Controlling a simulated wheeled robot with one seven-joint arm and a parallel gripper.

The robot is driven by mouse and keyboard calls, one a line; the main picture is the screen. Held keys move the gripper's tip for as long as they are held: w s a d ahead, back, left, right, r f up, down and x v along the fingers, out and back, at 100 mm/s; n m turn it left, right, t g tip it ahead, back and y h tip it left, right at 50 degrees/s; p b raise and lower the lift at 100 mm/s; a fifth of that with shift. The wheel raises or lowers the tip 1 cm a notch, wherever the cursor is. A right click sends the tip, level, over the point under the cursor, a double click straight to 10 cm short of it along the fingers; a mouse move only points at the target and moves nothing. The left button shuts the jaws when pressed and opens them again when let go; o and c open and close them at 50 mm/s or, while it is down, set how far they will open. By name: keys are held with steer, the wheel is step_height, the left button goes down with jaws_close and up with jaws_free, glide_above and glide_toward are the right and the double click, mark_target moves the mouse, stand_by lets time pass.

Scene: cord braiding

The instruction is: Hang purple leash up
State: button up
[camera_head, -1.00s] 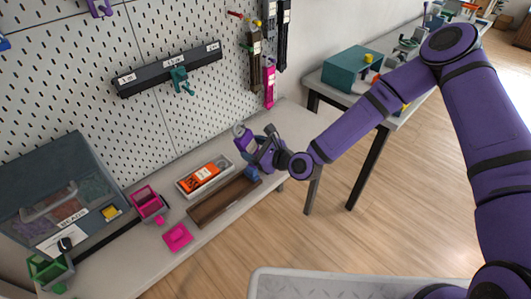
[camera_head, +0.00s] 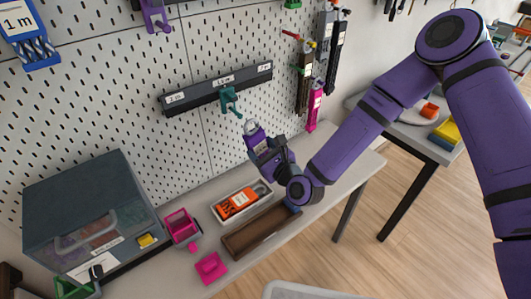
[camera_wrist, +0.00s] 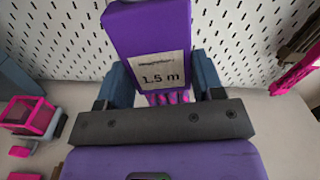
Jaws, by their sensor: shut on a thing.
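The purple leash (camera_head: 253,133) is upright in my gripper (camera_head: 266,150), above the bench and apart from the pegboard. In the wrist view, the purple leash (camera_wrist: 150,28) has a white label reading "1.5 m", and pink strands show below it. The blue fingers of my gripper (camera_wrist: 163,88) are shut on it from both sides. A dark rail (camera_head: 200,92) on the pegboard carries several length labels, the middle one reading "1.5 m". A teal piece (camera_head: 230,101) hangs from the rail under that label. My gripper is below and right of this piece.
On the bench are a tray with an orange item (camera_head: 238,204), a brown tray (camera_head: 262,232), pink holders (camera_head: 180,226) and a bead box (camera_head: 90,215). Dark and pink pieces (camera_head: 314,104) hang to the right. Pegboard between the rail and bench is clear.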

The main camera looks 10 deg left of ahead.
steer(key=x, duration=0.7)
steer(key=shift+w+a, duration=0.15)
steer(key=shift+a, duration=0.1)
stand_by(0.5)
stand_by(0.3)
steer(key=shift+o, duration=1.2)
steer(key=shift+c, duration=0.7)
steer(key=shift+f, duration=0.2)
